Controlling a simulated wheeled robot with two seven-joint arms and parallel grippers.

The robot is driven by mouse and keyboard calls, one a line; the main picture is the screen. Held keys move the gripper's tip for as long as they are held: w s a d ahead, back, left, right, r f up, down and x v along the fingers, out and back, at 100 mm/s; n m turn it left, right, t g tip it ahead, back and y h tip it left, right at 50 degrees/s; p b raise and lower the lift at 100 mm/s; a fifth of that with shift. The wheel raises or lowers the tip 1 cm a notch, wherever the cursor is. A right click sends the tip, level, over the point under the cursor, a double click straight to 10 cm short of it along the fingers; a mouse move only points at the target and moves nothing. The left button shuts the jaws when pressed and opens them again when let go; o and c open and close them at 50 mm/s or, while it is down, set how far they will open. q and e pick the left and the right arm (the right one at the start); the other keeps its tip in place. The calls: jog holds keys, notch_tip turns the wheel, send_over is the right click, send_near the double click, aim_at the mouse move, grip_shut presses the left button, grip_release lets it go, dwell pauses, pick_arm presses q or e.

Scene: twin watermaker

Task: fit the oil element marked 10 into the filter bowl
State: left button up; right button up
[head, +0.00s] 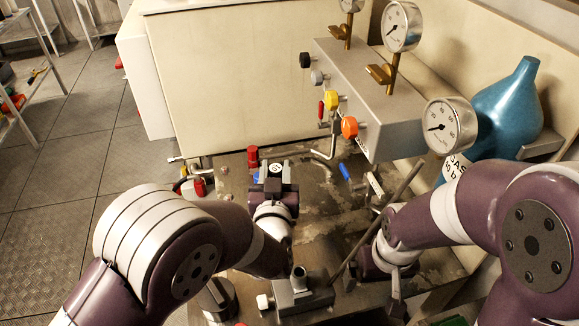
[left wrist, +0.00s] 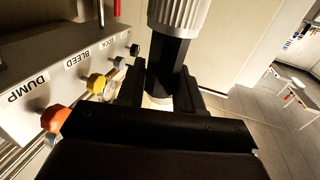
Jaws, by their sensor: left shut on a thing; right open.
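My left gripper (head: 274,190) is shut on a round piece (head: 277,168) with a pale top and a dark mark that I cannot read for certain. It is held above the bench. In the left wrist view, between the black fingers (left wrist: 160,88), the held piece shows a black body (left wrist: 170,55) and a pale ribbed part (left wrist: 180,14). I cannot confirm that it is marked 10. My right gripper (head: 372,275) is low at the right of the bench, partly hidden by its own arm; it is open. I cannot pick out the filter bowl with certainty.
A grey panel box (head: 370,95) with coloured knobs and gauges (head: 402,27) stands behind. A blue bottle (head: 505,105) is at right. A slanting rod (head: 375,222) and a metal block (head: 302,298) with a short tube are near the front. Red (head: 253,157) and blue parts lie on the bench.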

pick_arm(q)
jog(key=shift+s+a, duration=0.35)
jog(key=shift+a, duration=0.1)
jog(key=shift+w+d+f, duration=0.2)
jog(key=shift+w+d, duration=0.05)
jog(key=shift+d, duration=0.1)
jog(key=shift+s+a, duration=0.1)
jog(key=shift+s, duration=0.1)
jog(key=shift+a+f+b, duration=0.1)
jog(key=shift+f+b, duration=0.25)
jog(key=shift+b, duration=0.05)
notch_tip(320, 180, down, 5)
jog(key=b, duration=0.4)
pick_arm(e)
notch_tip(320, 180, down, 5)
jog(key=shift+s+a+f, duration=0.1)
jog(key=shift+s+a, duration=0.05)
pick_arm(q)
jog(key=shift+f+b, duration=0.15)
jog(key=shift+b, duration=0.15)
pick_arm(e)
jog(key=shift+f, duration=0.2)
